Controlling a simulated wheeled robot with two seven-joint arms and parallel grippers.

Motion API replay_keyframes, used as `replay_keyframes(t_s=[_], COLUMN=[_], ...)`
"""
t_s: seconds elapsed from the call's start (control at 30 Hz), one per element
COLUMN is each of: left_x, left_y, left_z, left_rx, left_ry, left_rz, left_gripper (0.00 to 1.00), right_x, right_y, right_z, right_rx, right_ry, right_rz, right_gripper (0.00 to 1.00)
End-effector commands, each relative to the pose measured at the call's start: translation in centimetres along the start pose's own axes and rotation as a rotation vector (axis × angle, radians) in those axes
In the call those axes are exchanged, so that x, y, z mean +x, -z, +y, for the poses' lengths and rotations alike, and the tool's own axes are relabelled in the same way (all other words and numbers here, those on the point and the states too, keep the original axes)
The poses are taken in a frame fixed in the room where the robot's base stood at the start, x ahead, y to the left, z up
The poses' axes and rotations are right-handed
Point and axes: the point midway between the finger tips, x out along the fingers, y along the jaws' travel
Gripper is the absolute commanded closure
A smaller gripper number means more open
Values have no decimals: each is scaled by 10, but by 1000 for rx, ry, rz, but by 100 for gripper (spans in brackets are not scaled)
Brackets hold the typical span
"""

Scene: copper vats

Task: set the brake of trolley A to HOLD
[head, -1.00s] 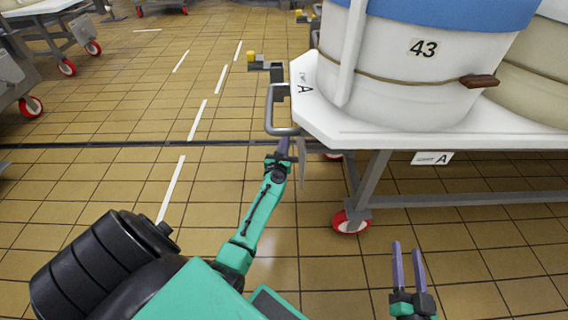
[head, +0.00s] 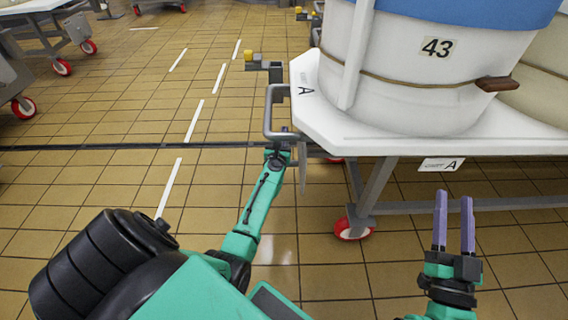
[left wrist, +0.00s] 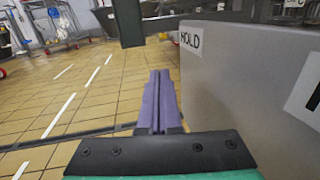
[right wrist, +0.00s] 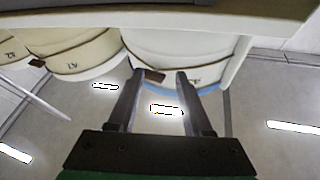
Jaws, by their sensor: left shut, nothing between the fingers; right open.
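Trolley A (head: 460,141) stands at the right of the head view, with a white top, letter A labels and a vat marked 43 on it. A grey bar handle (head: 268,112) and a yellow-tipped part (head: 250,57) stick out at its left end. My left gripper (head: 284,131) is shut and empty, near the handle's lower end. In the left wrist view, its fingers (left wrist: 158,78) are left of a grey panel (left wrist: 235,100) with a HOLD label (left wrist: 191,41). Whether they touch it I cannot tell. My right gripper (head: 454,198) is open and empty, in front of the trolley.
The vat (head: 400,90) fills much of the trolley top. A red-wheeled caster (head: 353,228) stands under it. Other trolleys (head: 45,35) are at the far left. The tiled floor left of trolley A is clear. The right wrist view shows vats (right wrist: 75,55) from below.

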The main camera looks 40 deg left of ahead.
Motion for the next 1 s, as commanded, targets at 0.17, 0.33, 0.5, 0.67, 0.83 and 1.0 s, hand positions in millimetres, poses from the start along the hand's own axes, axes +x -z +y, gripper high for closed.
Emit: replay_keyframes(t_s=[0.17,0.33,0.5,0.67,0.83,1.0], left_x=[0,0,0,-9,-26,-53], left_y=[0,0,0,0,0,0], left_z=[0,0,0,-1,0,0], left_rx=[0,0,0,0,1,1], left_ry=[0,0,0,1,1,1], left_rz=[0,0,0,1,1,2], left_gripper=[100,100,100,100,100,100], right_x=[2,2,2,1,-32,-57], right_y=[4,4,4,1,-55,-87], right_z=[0,0,0,0,-1,-3], right_rx=[-3,-3,-2,8,46,79], right_ry=[1,1,1,-2,-23,-39], right_rz=[11,11,11,-6,-181,-292], right_gripper=[50,50,50,50,50,50])
